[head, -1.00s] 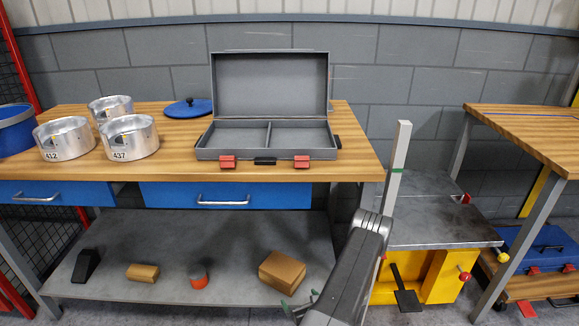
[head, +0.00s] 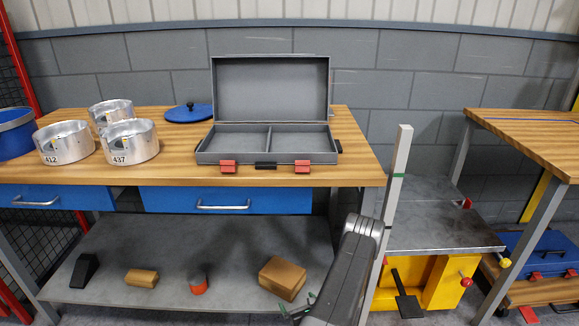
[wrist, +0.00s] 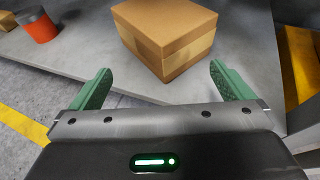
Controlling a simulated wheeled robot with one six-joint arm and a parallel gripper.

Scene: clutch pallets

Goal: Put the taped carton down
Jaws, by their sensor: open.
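The taped carton (head: 282,278) is a small brown box with a paler tape band. It rests on the grey lower shelf (head: 225,250) of the workbench, near the shelf's right end. In the wrist view the carton (wrist: 165,38) sits upright just beyond my gripper (wrist: 160,85). The two green fingers are wide apart, with nothing between them, and the carton is clear of them. In the head view my gripper (head: 297,308) shows only in part at the bottom, in front of the carton; my arm hides some of it.
An orange-red can (head: 198,285), a wooden block (head: 142,278) and a black wedge (head: 84,270) stand on the shelf left of the carton. The bench top (head: 230,177) is above, with an open grey case (head: 266,172) on it. A yellow pallet unit (head: 440,282) stands at right.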

